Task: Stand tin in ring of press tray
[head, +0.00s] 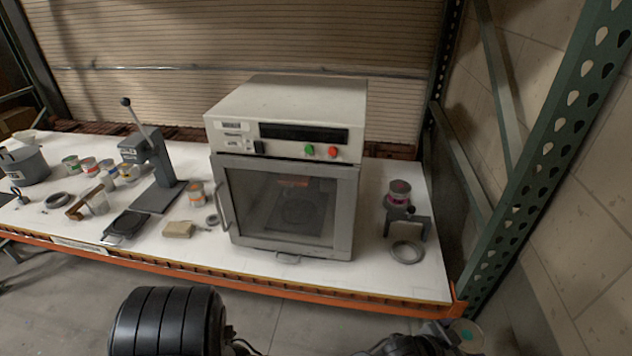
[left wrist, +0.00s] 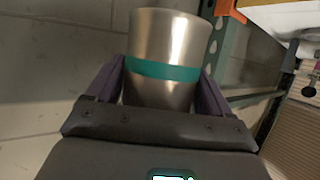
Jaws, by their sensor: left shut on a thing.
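A silvery metal tin (left wrist: 160,90) with a teal band fills the left wrist view. My left gripper (left wrist: 155,92) is shut around its sides, one purple-grey finger on each side. In the head view the tin (head: 467,336) is at the bottom right edge, beside my left gripper (head: 450,335), in front of the table and beyond its orange edge. A grey press (head: 150,165) with a lever stands left of centre, with a dark flat tray (head: 127,225) in front of it. I cannot make out a ring in that tray. My right gripper is not in view.
A boxy grey cabinet (head: 285,165) with a glass door fills the table's middle. Right of it are a red-labelled can (head: 398,193), a dark stand and a grey ring (head: 421,250). Several cans stand at left. A green rack post (head: 548,150) rises at right.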

